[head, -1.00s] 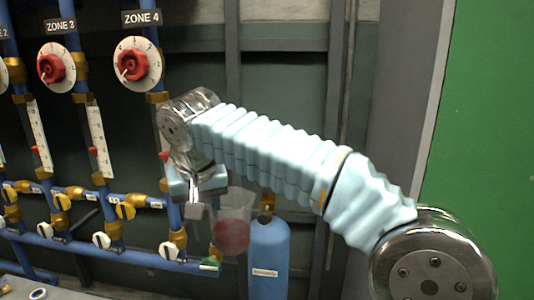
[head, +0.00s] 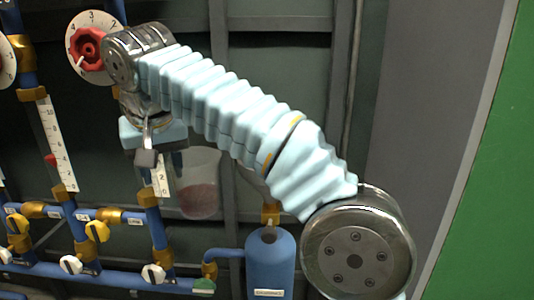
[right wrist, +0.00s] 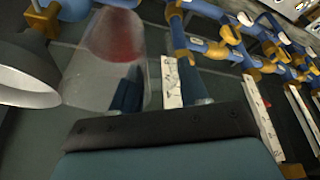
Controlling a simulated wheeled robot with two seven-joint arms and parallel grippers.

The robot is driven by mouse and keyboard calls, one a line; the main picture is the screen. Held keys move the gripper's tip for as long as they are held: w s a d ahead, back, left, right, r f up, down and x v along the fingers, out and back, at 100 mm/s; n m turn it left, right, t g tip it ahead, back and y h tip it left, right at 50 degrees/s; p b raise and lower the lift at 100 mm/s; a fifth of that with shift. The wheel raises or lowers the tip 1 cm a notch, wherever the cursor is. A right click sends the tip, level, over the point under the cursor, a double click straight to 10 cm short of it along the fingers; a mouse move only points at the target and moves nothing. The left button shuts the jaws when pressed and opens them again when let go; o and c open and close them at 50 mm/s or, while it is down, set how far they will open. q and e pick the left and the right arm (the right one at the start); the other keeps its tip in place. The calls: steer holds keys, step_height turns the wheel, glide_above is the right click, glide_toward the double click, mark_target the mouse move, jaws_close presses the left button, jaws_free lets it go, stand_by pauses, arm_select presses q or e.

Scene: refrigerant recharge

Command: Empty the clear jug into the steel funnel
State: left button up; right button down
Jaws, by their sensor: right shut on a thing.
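The clear jug (head: 197,172) is in my right gripper (head: 150,150), left of centre in the head view. It is close to upright, with red liquid low inside. My right gripper is shut on it; the grip itself is partly hidden. In the right wrist view the jug (right wrist: 95,80) and its red liquid show beyond the gripper. A grey steel funnel (right wrist: 25,80) shows at the left edge there, beside the jug. In the head view the funnel (head: 257,185) is mostly hidden behind my right arm, above the blue cylinder. My left gripper is out of view.
The blue cylinder (head: 270,265) stands below and right of the jug, with a brass fitting (head: 270,213) on top. Blue pipes (head: 100,275) with brass valves and a red dial (head: 88,46) fill the left. A green panel (head: 490,190) stands at the far right.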

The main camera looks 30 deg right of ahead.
steer(key=shift+s+d+r+y+b, duration=0.15)
steer(key=shift+d+r+y+b, duration=0.4)
steer(key=shift+d+y+b, duration=0.35)
steer(key=s+d+r+m+t+y+p, duration=0.1)
steer(key=d+r+m+t+y, duration=0.1)
steer(key=d+r+y, duration=0.6)
step_height(320, 180, up, 3)
steer(key=shift+s+d+f+y, duration=0.2)
steer(key=shift+d+y, duration=0.2)
steer(key=shift+d, duration=0.2)
steer(key=shift+d+f, duration=0.1)
steer(key=shift+d, duration=0.15)
steer(key=shift+s+d+f+m+t+y, duration=0.1)
steer(key=shift+d+f+m+t+y, duration=0.1)
steer(key=shift+d+m+t+y, duration=0.3)
